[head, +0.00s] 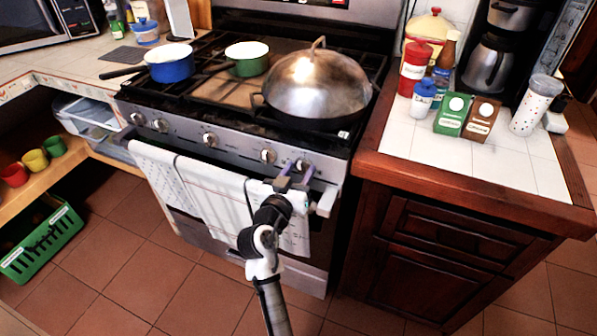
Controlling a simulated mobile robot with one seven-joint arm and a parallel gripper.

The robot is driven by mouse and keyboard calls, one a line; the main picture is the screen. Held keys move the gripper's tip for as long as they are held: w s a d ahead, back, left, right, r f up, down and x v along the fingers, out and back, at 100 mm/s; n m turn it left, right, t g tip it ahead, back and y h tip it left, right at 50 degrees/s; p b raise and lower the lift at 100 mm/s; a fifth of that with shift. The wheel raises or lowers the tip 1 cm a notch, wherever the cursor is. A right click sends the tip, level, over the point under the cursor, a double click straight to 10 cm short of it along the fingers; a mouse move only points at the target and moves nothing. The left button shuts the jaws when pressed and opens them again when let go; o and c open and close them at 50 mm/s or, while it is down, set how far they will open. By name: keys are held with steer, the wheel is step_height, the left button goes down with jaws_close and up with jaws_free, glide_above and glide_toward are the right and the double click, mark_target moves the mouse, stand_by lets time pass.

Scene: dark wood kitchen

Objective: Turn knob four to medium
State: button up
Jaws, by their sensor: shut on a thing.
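The stove's front panel (185,133) carries a row of round knobs with silver-white faces. The rightmost knob (302,165) is partly hidden by my gripper (296,172). My gripper's fingers reach up to the panel there and are shut on this knob. The knob to its left (268,156) stands free, just left of my fingers. Further left are a middle knob (210,139) and two at the left end (160,125). No numbers or setting marks can be read, so the gripped knob's exact angle cannot be told.
White towels (215,190) hang on the oven handle below the panel, close to my gripper. A domed wok (318,85), a green pot (247,58) and a blue pot (170,64) stand on the stovetop. A wooden cabinet (440,235) is to the right.

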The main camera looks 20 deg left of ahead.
steer(key=n+p, duration=0.1)
steer(key=n, duration=0.3)
steer(key=shift+n, duration=0.3)
steer(key=n+p, duration=0.1)
steer(key=n, duration=0.2)
steer(key=shift+a+n+p, duration=0.1)
steer(key=shift+n+p, duration=0.2)
steer(key=shift+p, duration=0.1)
steer(key=n+p, duration=0.2)
steer(key=n, duration=0.3)
steer(key=shift+p, duration=0.4)
steer(key=shift+f+n+p, duration=0.15)
steer(key=shift+n+p, duration=0.45)
steer(key=shift+n, duration=0.6)
steer(key=o, duration=0.9)
steer(key=shift+o, duration=0.2)
steer(key=shift+s, duration=0.1)
